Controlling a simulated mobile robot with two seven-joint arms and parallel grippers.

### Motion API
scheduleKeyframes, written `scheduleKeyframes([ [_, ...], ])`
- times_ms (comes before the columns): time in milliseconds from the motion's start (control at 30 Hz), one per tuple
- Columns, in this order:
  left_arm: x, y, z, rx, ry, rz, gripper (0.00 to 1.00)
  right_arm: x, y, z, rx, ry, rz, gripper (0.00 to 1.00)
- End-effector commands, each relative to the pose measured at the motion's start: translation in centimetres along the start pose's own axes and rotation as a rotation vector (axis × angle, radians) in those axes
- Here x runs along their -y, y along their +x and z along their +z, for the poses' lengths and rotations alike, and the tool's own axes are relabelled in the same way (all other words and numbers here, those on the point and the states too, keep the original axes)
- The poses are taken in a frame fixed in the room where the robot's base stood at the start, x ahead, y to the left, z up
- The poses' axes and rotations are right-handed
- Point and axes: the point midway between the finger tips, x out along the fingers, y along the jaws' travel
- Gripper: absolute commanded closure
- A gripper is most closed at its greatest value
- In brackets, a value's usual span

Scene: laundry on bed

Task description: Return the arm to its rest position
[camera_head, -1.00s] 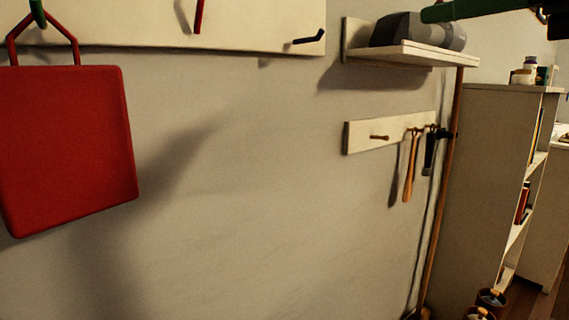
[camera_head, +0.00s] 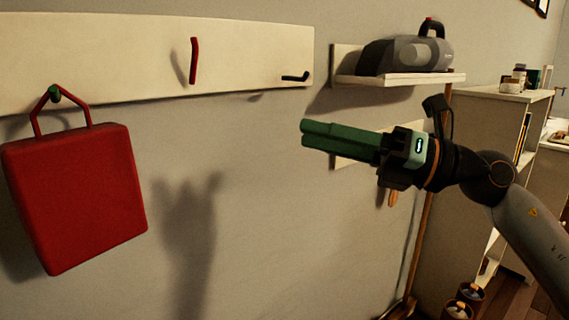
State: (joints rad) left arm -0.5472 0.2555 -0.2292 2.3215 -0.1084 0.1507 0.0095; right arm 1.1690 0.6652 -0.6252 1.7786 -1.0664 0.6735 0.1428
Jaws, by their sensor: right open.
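My right gripper (camera_head: 303,134) has green fingers and reaches in from the right, pointing left in front of the wall. It is open, with nothing seen between its fingers. My right arm (camera_head: 535,235) runs from the lower right edge up to it. A red bag (camera_head: 75,195) hangs by its handle from a green hook (camera_head: 55,93) at the left, well apart from the gripper. My left gripper is out of view.
A pale board carries a red hook (camera_head: 193,60) and a dark blue hook (camera_head: 295,77). A shelf (camera_head: 400,79) holds a grey device (camera_head: 405,54). My gripper partly hides a lower rack (camera_head: 347,162). A bookcase (camera_head: 480,115) stands at right.

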Motion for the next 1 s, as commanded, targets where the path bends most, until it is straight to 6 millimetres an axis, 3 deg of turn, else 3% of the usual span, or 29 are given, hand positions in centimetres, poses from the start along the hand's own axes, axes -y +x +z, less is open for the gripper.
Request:
scheduleKeyframes([
  [33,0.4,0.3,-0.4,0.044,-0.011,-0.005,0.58,0.2,0.5,0.3,0.037,0.108,0.039,0.58],
  [267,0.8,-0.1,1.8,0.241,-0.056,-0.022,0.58,3.7,-0.2,-0.1,0.27,0.562,0.157,0.58],
  [433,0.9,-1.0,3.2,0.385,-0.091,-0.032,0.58,7.8,-2.2,-1.5,0.488,0.905,0.174,0.58],
  [567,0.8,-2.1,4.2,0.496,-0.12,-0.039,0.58,11.2,-4.7,-4.0,0.672,1.164,0.147,0.58],
  [767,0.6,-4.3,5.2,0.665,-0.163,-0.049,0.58,15.8,-9.6,-11.1,0.98,1.55,0.036,0.58],
  [900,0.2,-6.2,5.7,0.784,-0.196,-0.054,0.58,17.2,-13.6,-18.3,1.206,1.805,-0.089,0.58],
  [1000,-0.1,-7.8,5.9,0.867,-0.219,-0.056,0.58,16.7,-16.5,-24.2,1.37,1.975,-0.198,0.58],
])
